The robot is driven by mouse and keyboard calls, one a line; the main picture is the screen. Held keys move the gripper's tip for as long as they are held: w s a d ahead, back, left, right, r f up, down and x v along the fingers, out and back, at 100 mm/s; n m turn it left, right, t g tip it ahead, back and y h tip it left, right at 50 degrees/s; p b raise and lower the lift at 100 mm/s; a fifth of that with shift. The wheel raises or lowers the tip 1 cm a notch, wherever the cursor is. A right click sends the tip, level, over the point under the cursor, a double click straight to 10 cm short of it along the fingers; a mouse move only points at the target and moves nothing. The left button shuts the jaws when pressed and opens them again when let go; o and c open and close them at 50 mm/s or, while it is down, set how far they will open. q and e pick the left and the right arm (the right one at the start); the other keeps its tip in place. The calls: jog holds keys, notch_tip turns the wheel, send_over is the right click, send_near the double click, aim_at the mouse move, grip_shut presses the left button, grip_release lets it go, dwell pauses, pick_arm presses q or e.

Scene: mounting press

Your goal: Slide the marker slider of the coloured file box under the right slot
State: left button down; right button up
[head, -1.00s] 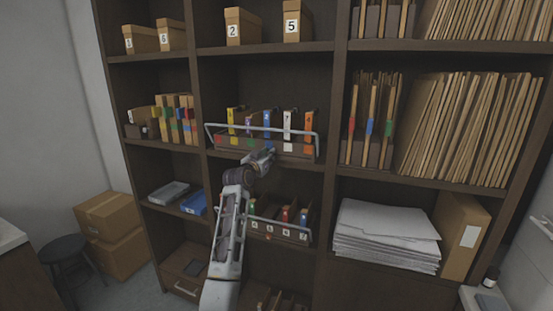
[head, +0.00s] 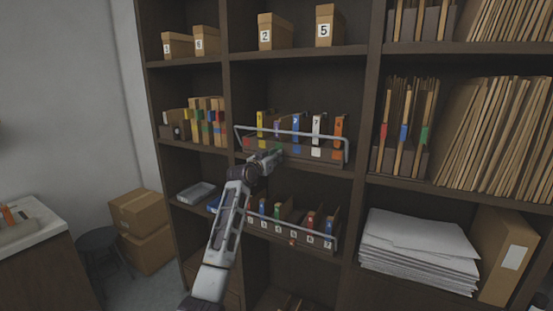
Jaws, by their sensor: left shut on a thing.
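The coloured file box (head: 322,161) stands on the middle shelf, with a grey rail across its front. It holds several files with coloured spines: yellow, purple, blue, white and orange. Coloured patches mark its front, red at the left end and orange at the right. My left gripper (head: 277,157) is at the front of this box, left of its middle, below the green patch. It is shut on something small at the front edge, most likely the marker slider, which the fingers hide. My right gripper is not in view.
A numbered file box (head: 265,230) with its own rail and a small red marker sits on the shelf below, close to my left forearm. Shelf uprights stand on both sides. A paper stack (head: 418,252) is at the lower right.

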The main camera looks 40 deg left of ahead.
pick_arm(q)
jog(key=c, duration=1.3)
grip_release()
jog(key=shift+s+d, duration=0.1)
jog(key=shift+s, duration=0.1)
jog(key=shift+v, duration=5.8)
jog(key=shift+f, duration=0.1)
